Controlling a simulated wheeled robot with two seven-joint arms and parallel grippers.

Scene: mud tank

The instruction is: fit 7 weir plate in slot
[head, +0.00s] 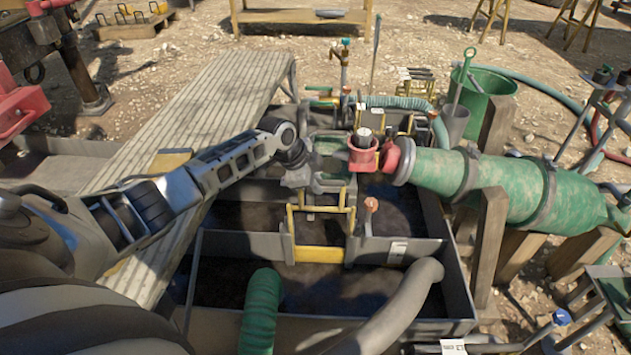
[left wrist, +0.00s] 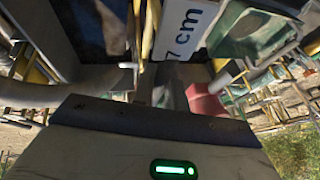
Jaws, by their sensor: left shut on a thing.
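My left gripper (head: 299,180) reaches in from the left over the tank, above a yellow slot frame (head: 320,254) in the tank's cross wall. The left wrist view shows a plate with a white label reading "7 cm" (left wrist: 183,30), just beyond my left gripper (left wrist: 165,92). The gripper is shut on this weir plate. In the head view the plate is hard to make out behind the gripper. I cannot tell whether its edges touch the frame. My right gripper is not in view.
The grey tank (head: 455,285) holds dark mud. A green hose (head: 262,312) and a grey hose (head: 405,300) cross its near side. A red fitting (head: 363,154) and a big green pipe (head: 470,180) stand at right. A plank walkway (head: 215,110) lies at left.

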